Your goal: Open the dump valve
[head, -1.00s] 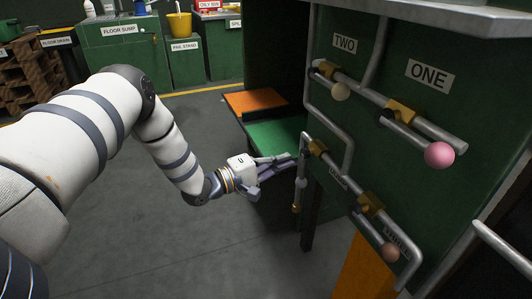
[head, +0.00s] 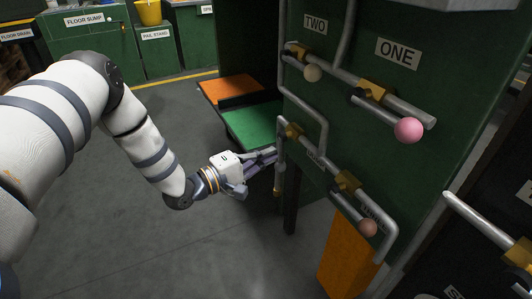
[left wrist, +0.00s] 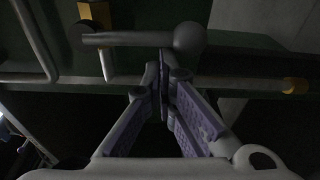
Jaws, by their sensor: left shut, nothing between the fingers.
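On the green panel, a lower-left valve with a brass body (head: 292,131) sits above a small label that is too slanted to read surely. In the left wrist view its grey handle (left wrist: 125,40) runs sideways from the brass body (left wrist: 93,12) to a dark round knob (left wrist: 189,38). My left gripper (head: 272,155) is beside this valve in the head view, with its fingers closed and empty. In the left wrist view the fingertips (left wrist: 160,72) lie just below the handle near the knob; I cannot tell if they touch. My right gripper is out of view.
Valves TWO (head: 312,73) and ONE (head: 407,130) sit above with ball-ended handles. Another brass valve (head: 347,181) with a pinkish knob (head: 367,228) is lower right. Grey pipes (head: 327,140) cross the panel. A green surface (head: 252,124) lies behind the gripper. Floor at left is clear.

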